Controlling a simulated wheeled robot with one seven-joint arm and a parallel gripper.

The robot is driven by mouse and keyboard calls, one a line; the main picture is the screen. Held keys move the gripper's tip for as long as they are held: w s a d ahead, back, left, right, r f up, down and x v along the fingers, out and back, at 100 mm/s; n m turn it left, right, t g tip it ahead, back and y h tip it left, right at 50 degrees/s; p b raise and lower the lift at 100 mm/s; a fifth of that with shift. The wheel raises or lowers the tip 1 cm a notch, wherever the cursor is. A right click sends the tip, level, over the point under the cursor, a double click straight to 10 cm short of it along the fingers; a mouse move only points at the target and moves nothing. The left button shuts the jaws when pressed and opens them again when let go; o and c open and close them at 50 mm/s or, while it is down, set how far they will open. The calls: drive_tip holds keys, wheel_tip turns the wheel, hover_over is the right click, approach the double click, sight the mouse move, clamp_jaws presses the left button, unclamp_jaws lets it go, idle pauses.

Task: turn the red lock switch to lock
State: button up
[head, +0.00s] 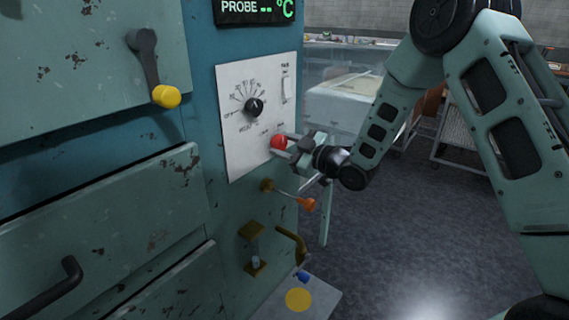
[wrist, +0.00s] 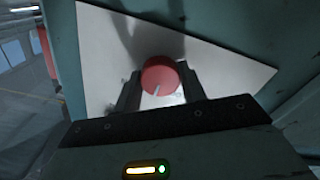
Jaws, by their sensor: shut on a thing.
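The red lock switch (head: 279,142) is a round knob low on the right of the white control panel (head: 236,137). In the wrist view the red lock switch (wrist: 160,77) sits between my two fingers and shows a pale pointer line toward its lower edge. My gripper (head: 285,145) is shut on the knob, coming from the right. In the wrist view my gripper (wrist: 160,90) has one dark finger on each side of the knob. The labels around the switch are too small or hidden to read.
A black dial (head: 254,107) and a white rocker switch (head: 287,88) are on the same panel. Below are an orange-handled lever (head: 307,204) and a brass handle (head: 291,243). A yellow-knobbed lever (head: 166,96) is at upper left. Open floor (head: 420,240) lies to the right.

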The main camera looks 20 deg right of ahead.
drive_tip(key=n+b, duration=0.2)
drive_tip(key=b, duration=0.3)
drive_tip(key=f+n+b, duration=0.1)
drive_tip(key=n+b, duration=0.2)
drive_tip(key=b, duration=0.1)
drive_tip(key=shift+n+b, duration=0.3)
drive_tip(key=shift+b, duration=0.1)
drive_tip(key=n+b, duration=0.2)
drive_tip(key=b, duration=0.2)
drive_tip(key=shift+r+n+b, duration=0.15)
drive_tip(key=shift+n+b, duration=0.2)
drive_tip(key=shift+n, duration=0.05)
drive_tip(key=shift+r+n+b, duration=0.2)
drive_tip(key=shift+n+b, duration=0.5)
drive_tip(key=shift+b, duration=0.3)
drive_tip(key=shift+r, duration=0.1)
drive_tip(key=o, duration=1)
drive_tip(key=shift+d, duration=0.1)
drive_tip(key=b+v, duration=0.1)
drive_tip(key=v, duration=1.6)
drive_tip(key=shift+s+r, duration=0.1)
drive_tip(key=shift+s, duration=0.1)
